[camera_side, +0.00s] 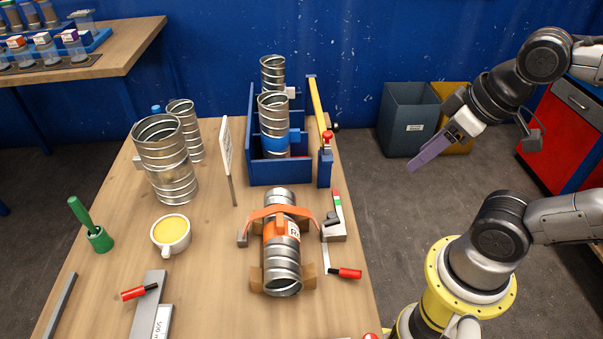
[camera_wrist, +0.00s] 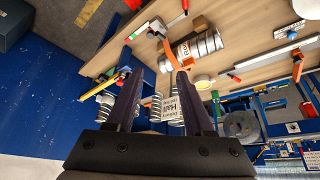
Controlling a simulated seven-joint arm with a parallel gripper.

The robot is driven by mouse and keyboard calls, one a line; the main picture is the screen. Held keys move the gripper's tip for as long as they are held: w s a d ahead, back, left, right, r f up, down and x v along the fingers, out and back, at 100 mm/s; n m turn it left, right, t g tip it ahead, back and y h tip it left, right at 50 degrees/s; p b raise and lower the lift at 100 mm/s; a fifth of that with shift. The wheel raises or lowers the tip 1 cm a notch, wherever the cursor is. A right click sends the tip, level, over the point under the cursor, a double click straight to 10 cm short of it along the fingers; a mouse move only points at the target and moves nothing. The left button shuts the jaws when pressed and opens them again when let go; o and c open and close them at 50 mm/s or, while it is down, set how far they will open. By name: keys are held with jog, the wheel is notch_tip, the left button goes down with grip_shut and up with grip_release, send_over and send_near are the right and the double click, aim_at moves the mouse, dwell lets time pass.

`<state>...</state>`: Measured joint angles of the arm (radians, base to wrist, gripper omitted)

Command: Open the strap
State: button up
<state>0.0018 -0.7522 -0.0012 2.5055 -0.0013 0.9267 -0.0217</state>
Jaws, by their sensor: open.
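An orange strap (camera_side: 262,213) arches over a ribbed silver duct (camera_side: 282,271) lying in a brown cradle (camera_side: 308,272) on the bench. A grey block (camera_side: 243,238) is at its left end. Its right end reaches a grey latch block (camera_side: 334,231) with a red and green strip; I cannot tell whether it is fastened there. The strap (camera_wrist: 168,52) and duct (camera_wrist: 208,45) also show in the wrist view, beyond my fingers. My gripper (camera_side: 412,168) is open and empty, in the air right of the bench, well away from the strap. Its two dark fingers (camera_wrist: 160,75) are spread.
A blue rack (camera_side: 280,173) holding ducts stands behind the strap, with a yellow bar (camera_side: 315,101) beside it. An upright sign (camera_side: 226,160), more ducts (camera_side: 166,165), a yellow-filled cup (camera_side: 171,233) and red-handled tools (camera_side: 345,272) are around. Air between gripper and bench is clear.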

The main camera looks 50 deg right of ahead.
jog(key=shift+w+r, duration=0.2)
jog(key=shift+w, duration=0.05)
jog(key=shift+c, duration=1.2)
jog(key=shift+d+r, duration=0.1)
jog(key=shift+d, duration=0.25)
jog(key=shift+c, duration=1.1)
jog(key=d+n+h, duration=0.1)
jog(key=w+d+n+h, duration=0.1)
jog(key=shift+w+d+g, duration=0.1)
jog(key=shift+d+g, duration=0.2)
jog(key=shift+d, duration=0.1)
grip_shut()
jog(key=w+a+f+n+g+h, duration=0.1)
jog(key=w+a+f+n+h, duration=0.15)
jog(key=w+f+n, duration=0.45)
jog(key=w+a+f+n+g+h, duration=0.1)
jog(key=w+f+n+h, duration=0.35)
jog(key=f+n, duration=0.3)
jog(key=s+a+f+n+t+h, duration=0.1)
jog(key=s+a+f+n+t, duration=0.1)
jog(key=a+f+n, duration=0.35)
jog(key=s+a+f+n+t, duration=0.2)
jog(key=a+f+n, duration=0.1)
jog(key=f+n, duration=0.5)
jog(key=shift+m, duration=0.5)
jog(key=x, duration=1)
jog(key=shift+f, duration=0.25)
